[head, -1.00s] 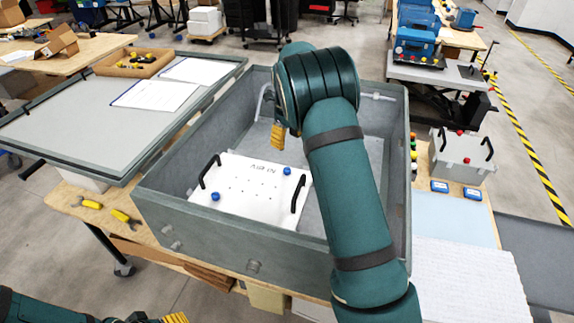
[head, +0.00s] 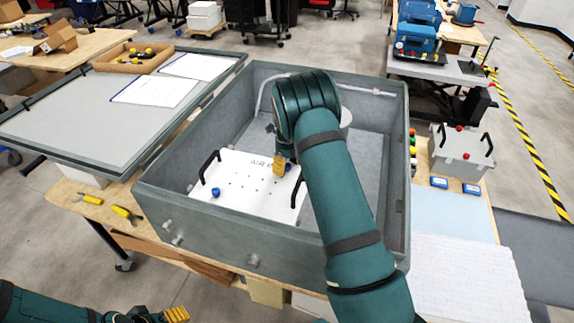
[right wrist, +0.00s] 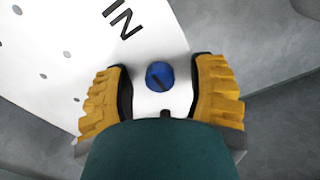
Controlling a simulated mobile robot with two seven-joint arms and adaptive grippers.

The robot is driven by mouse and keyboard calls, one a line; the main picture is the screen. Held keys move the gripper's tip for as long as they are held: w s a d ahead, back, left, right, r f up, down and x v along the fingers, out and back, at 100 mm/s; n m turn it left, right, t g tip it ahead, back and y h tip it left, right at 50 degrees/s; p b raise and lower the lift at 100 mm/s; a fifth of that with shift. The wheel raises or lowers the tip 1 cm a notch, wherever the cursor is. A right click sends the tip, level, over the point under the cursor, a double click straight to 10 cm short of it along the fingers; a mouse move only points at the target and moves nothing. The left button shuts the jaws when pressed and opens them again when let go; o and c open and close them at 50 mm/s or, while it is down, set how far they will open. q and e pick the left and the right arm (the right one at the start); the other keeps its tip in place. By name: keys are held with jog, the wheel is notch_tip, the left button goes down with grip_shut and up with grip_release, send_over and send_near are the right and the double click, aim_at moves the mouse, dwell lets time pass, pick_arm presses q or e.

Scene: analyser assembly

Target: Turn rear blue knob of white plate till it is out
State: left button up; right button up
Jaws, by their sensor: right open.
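The white plate (head: 232,190) with two black handles lies inside the grey box. Its rear blue knob (head: 288,167) is mostly hidden behind my right gripper (head: 284,162) in the head view. In the right wrist view the blue knob (right wrist: 160,76) sits between the two yellow fingers (right wrist: 163,92), with a gap on each side. The right gripper is open and not touching the knob there. The front blue knob (head: 216,192) is at the plate's left near edge. My left gripper (head: 168,316) is at the bottom edge of the head view, partly cut off; its opening cannot be made out.
The grey box walls (head: 210,230) surround the plate. The box lid (head: 80,115) with papers lies to the left. Yellow tools (head: 125,214) lie on the wooden bench. The box floor right of the plate is clear.

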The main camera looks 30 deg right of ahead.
grip_shut()
jog(key=shift+n, duration=0.3)
